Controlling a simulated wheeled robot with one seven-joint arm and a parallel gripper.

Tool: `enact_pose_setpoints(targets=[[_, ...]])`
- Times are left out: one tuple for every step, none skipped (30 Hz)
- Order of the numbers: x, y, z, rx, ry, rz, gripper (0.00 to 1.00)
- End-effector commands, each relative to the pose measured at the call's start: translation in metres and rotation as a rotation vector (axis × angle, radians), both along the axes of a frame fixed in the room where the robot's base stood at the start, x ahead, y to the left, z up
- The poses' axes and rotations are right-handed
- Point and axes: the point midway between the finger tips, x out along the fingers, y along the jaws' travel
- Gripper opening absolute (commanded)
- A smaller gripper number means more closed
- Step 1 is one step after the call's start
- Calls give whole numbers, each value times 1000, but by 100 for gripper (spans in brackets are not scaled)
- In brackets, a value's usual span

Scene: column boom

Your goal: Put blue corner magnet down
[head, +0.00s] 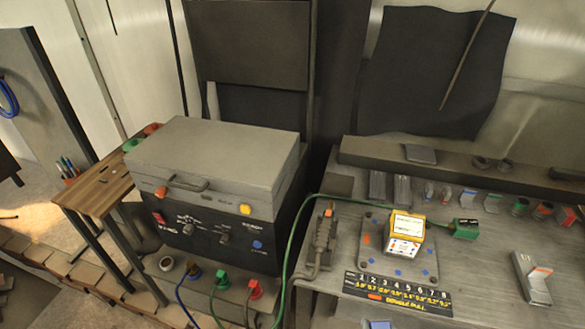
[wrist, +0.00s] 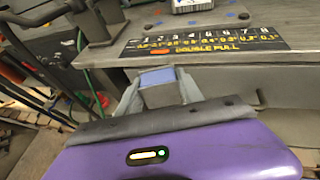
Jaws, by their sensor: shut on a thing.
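The blue corner magnet (wrist: 158,77) is a grey block with a blue top. My gripper (wrist: 158,90), with its purple body, is shut on it in the wrist view. It is held near the front edge of the grey workbench, before the numbered black strip (wrist: 210,40). A blue-topped piece, apparently the same magnet, shows at the bottom edge of the head view (head: 380,324). Its underside is hidden, and I cannot tell whether it touches the bench.
A grey plate (head: 425,268) with blue and orange marks carries a yellow-and-white meter (head: 406,232). A green cable runs to a green connector (head: 467,229). Several small blocks line the back. An orange-striped grey bracket (head: 532,285) stands right. A large grey-lidded machine (head: 215,160) stands left.

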Motion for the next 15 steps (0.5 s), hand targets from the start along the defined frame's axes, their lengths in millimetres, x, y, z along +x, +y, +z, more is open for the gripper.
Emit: enact_pose_setpoints(targets=[[0,0,-5,-1,-1,1,0],[0,0,-7,-1,-1,1,0],[0,1,-10,-1,-1,3,0],[0,1,-11,-1,-1,3,0],[0,0,-13,-1,-1,2,0],[0,0,-17,-1,0,2,0],[0,1,-19,-1,0,3,0],[0,1,-21,-1,0,3,0],[0,1,-24,0,0,2,0],[0,1,-27,0,1,3,0],[0,1,-30,-1,1,3,0],[0,1,-33,-2,1,2,0],[0,1,-35,-1,1,2,0],[0,1,-38,-1,1,3,0],[0,1,-41,-1,0,3,0]])
